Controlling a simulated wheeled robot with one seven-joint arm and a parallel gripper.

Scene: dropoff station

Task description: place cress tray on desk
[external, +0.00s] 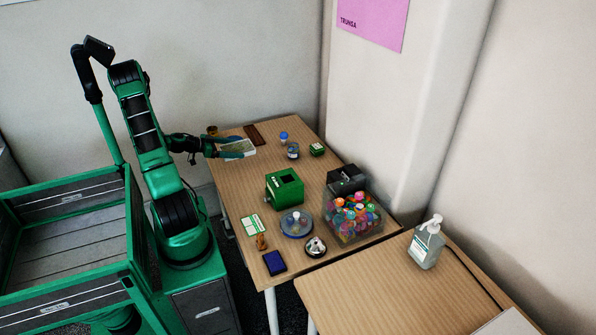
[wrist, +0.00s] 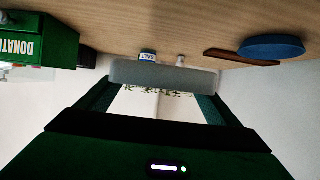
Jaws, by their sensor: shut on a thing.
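The cress tray (external: 239,146) is a pale, shallow tray over the far left end of the wooden desk (external: 232,187). My gripper (external: 234,149) is shut on it, with a finger along each side. In the wrist view the tray's grey wall (wrist: 165,75) spans between the fingers (wrist: 155,100), with small dark-green bits by its inner edge. The desk fills the top of that view, so the picture looks upside down. I cannot tell whether the tray touches the desk top.
Near the tray are a dark brown flat object (external: 254,135), a blue-capped jar (external: 293,151) and a small green box (external: 317,149). A green donation box (external: 285,189) and a clear bin of coloured balls (external: 345,230) stand nearer. Bare desk lies between tray and donation box.

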